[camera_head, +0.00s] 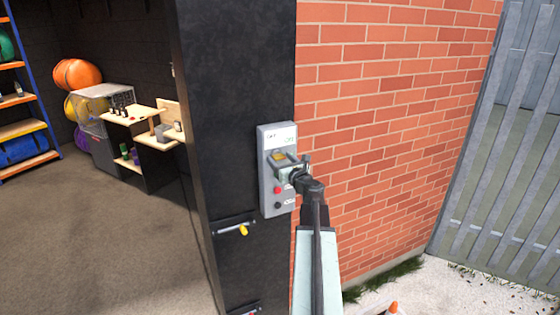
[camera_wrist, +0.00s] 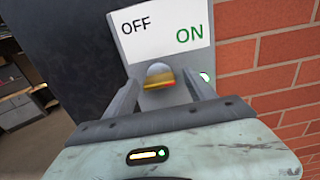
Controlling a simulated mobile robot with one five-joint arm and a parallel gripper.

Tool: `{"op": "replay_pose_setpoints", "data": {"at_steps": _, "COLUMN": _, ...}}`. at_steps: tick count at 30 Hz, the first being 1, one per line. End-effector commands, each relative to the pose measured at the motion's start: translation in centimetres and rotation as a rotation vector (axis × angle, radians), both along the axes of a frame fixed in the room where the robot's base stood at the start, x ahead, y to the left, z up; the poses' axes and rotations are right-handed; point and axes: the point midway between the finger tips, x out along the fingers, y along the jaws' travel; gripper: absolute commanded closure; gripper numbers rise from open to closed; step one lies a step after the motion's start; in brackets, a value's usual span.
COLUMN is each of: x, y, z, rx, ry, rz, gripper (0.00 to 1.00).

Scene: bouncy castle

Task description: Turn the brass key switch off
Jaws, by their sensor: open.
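A grey control box (camera_head: 265,180) is fixed to the dark post. Its white label (camera_wrist: 160,26) reads OFF on the left and ON, in green, on the right. The brass key switch (camera_wrist: 159,78) sits below the label, with a rounded silvery top and a golden lower part. Which word it points to I cannot tell. My gripper (camera_wrist: 162,86) is open, with one finger on each side of the key switch. Whether the fingers touch it is unclear. In the head view my gripper (camera_head: 291,163) is at the box's upper half and partly hides the switch.
Below the switch the box has a red button (camera_head: 277,189) and a dark knob (camera_head: 277,205). A latch with a yellow handle (camera_head: 243,230) is lower on the post. A brick wall (camera_head: 390,110) stands close on the right. Open floor (camera_head: 100,220) lies left.

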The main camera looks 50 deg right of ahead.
Motion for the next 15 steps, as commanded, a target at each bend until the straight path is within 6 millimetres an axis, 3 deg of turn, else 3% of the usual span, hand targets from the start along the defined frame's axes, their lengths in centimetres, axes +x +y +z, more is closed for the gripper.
{"op": "replay_pose_setpoints", "data": {"at_steps": 2, "x": -0.02, "y": 0.04, "z": 0.00, "rx": 0.000, "ry": 0.000, "rz": 0.000, "gripper": 0.42}}
{"op": "replay_pose_setpoints", "data": {"at_steps": 8, "x": -0.01, "y": 0.06, "z": 0.00, "rx": 0.000, "ry": 0.000, "rz": 0.001, "gripper": 0.98}}
{"op": "replay_pose_setpoints", "data": {"at_steps": 15, "x": 0.03, "y": 0.16, "z": -0.02, "rx": -0.018, "ry": 0.007, "rz": 0.003, "gripper": 0.99}}
